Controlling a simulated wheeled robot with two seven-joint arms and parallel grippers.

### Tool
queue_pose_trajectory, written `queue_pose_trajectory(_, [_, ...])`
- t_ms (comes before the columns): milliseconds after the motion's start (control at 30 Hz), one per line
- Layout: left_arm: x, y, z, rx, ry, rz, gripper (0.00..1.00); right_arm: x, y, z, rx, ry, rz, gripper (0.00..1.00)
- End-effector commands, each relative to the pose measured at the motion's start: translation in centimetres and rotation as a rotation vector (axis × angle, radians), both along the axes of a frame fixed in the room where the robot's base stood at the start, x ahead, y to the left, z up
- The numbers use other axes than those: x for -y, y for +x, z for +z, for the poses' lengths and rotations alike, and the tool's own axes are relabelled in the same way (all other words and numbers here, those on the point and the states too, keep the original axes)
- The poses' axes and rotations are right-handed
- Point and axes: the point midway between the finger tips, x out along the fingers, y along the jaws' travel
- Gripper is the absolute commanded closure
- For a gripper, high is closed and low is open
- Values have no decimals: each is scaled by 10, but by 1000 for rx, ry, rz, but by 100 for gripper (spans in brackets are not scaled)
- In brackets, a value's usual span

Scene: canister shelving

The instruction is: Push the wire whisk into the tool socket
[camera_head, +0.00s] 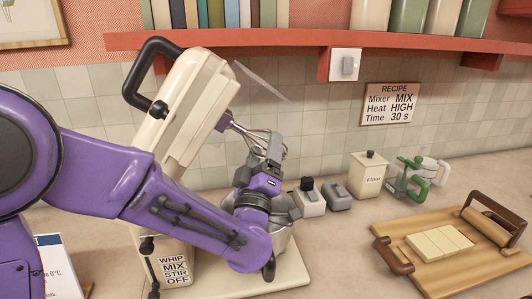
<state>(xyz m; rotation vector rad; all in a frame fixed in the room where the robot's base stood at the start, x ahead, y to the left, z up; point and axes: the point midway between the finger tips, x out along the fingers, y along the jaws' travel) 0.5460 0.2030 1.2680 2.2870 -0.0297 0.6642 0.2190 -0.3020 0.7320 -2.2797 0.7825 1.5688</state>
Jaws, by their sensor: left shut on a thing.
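The cream stand mixer (188,105) has its head tilted up, with a black handle on top. The wire whisk (257,136) lies at the lower right side of the mixer head. Its shaft end is close to the tool socket (225,121); I cannot tell whether it is inside or only touching. My left gripper (274,150) is shut on the whisk's wires. My purple left arm crosses in front of the mixer and hides much of its bowl (283,240). My right gripper is out of view.
Small grey-and-white items, a flour canister (369,176) and a green-handled glass jar (420,178) stand along the wall. A wooden board (440,265) with pale slices lies at right. A red shelf (420,42) runs above. Counter between mixer and board is clear.

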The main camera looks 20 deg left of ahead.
Motion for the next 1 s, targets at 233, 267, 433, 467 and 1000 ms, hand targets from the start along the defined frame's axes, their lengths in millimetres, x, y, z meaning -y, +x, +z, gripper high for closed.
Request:
queue_pose_trajectory(233, [-1,0,1,2,-2,1,64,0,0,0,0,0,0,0])
queue_pose_trajectory(267, [-1,0,1,2,-2,1,64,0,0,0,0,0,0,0])
queue_pose_trajectory(433, [-1,0,1,3,-1,1,64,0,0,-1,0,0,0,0])
queue_pose_trajectory(467, [-2,-1,1,4,-1,0,64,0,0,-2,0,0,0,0])
queue_pose_trajectory(1000, [-2,-1,2,5,-1,-1,9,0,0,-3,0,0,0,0])
